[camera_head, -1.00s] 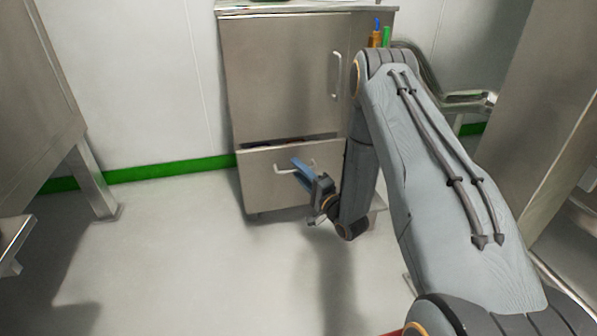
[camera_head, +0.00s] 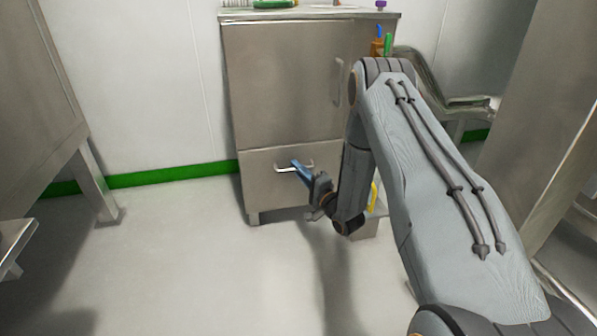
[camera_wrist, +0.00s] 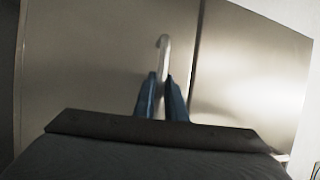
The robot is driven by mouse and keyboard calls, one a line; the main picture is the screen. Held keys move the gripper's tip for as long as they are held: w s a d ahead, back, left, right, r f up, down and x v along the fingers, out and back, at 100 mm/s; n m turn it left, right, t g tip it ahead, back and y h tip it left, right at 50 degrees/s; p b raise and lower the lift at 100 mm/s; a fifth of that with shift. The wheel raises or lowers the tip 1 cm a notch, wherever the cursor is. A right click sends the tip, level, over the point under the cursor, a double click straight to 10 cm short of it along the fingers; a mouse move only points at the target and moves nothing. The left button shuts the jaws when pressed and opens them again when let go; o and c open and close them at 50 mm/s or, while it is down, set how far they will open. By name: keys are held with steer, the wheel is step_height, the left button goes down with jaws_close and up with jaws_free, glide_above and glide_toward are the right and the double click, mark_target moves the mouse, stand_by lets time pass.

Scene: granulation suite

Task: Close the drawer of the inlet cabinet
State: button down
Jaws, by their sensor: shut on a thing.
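The inlet cabinet (camera_head: 285,85) is a steel cabinet against the back wall, with an upper door and a lower drawer (camera_head: 265,190). The drawer front now sits flush below the door, with no visible gap above it. My gripper (camera_head: 298,167) is at the drawer front, its blue fingers shut on the drawer's bar handle (camera_head: 283,169). In the wrist view the handle (camera_wrist: 162,45) runs down between the two blue fingers (camera_wrist: 162,92). Part of the handle is hidden by the fingers.
The upper door has its own handle (camera_head: 338,82). A low stand with a yellow item (camera_head: 373,197) is right of the cabinet, partly behind my arm. Steel furniture (camera_head: 40,100) stands at left. The floor (camera_head: 180,260) in front is clear.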

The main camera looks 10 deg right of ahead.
steer(key=c, duration=1.8)
jaws_free()
steer(key=shift+w, duration=0.2)
steer(key=shift+s, duration=0.1)
steer(key=p+v, duration=0.3)
steer(key=v, duration=0.4)
steer(key=shift+s+d, duration=0.2)
steer(key=shift+s, duration=0.15)
steer(key=shift+s, duration=0.1)
